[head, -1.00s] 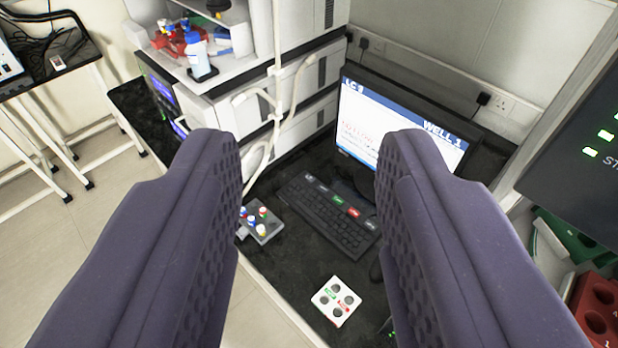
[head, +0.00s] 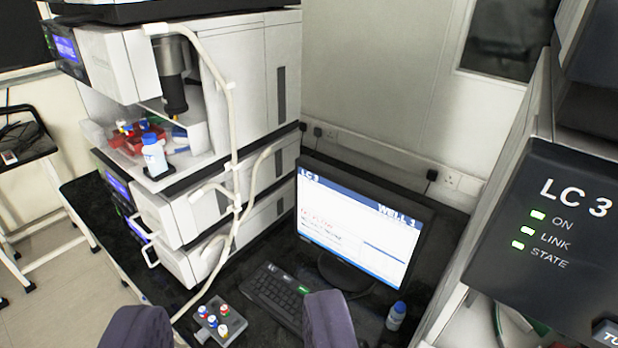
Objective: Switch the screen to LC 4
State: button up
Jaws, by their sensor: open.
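The monitor (head: 355,228) stands on the black bench. Its screen shows "LC 3" at top left and "WELL 1" at top right, with small lines of text below. The dark keyboard (head: 268,288) lies in front of it, with a green key visible near its right part. My gripper (head: 235,325) is open and empty, its two purple fingers apart at the bottom edge of the view. The right finger hides the right end of the keyboard. Whether the fingers touch anything cannot be told.
A stack of white instrument modules (head: 215,200) with tubing stands at left. A grey vial rack (head: 217,322) with coloured caps sits before it. A dark "LC 3" panel (head: 560,230) with green lights is close at right.

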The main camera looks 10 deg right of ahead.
grip_shut()
dwell(1.7)
